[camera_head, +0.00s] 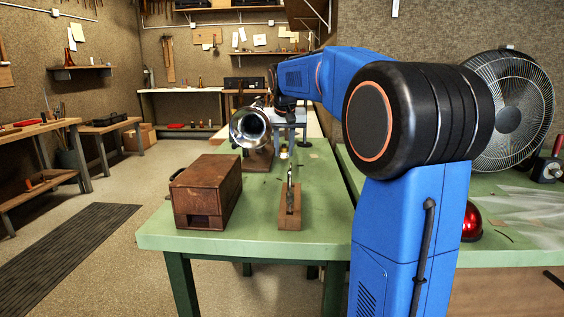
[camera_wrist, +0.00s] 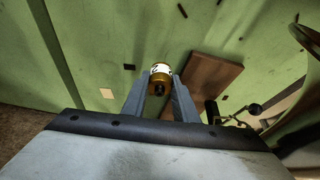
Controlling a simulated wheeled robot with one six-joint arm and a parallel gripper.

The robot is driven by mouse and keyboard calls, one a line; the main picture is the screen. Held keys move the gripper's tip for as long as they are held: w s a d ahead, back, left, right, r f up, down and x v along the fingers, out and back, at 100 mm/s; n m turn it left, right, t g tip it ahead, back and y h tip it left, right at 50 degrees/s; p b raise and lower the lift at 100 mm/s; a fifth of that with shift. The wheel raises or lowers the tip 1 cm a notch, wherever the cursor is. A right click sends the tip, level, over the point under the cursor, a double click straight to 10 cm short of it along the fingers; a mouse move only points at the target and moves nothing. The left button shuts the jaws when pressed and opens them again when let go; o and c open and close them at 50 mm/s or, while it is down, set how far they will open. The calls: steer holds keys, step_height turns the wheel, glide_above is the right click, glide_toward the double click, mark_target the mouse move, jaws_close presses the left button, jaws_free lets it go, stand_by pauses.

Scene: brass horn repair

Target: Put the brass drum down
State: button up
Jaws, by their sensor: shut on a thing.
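The brass drum (camera_wrist: 160,78) is a small golden cylinder with a white label. In the wrist view it sits between the two grey fingertips of my gripper (camera_wrist: 160,84), which is shut on it. In the head view a small yellow and white piece, which looks like the drum (camera_head: 284,153), shows below my gripper (camera_head: 285,143), over the green bench (camera_head: 325,200). I cannot tell whether the drum touches the bench top or hangs just above it.
A silvery horn bell (camera_head: 250,128) stands left of my gripper, above a wooden base (camera_head: 258,161). A brown wooden box (camera_head: 207,190) and a wooden stand (camera_head: 290,208) with an upright metal piece are nearer. Bare green top lies around the drum, with small dark bits.

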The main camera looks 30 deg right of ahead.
mark_target(285, 158)
steer(key=shift+d+f, duration=0.1)
steer(key=shift+f, duration=2.05)
steer(key=shift+f, duration=0.1)
steer(key=o, duration=1.1)
steer(key=shift+o, duration=0.2)
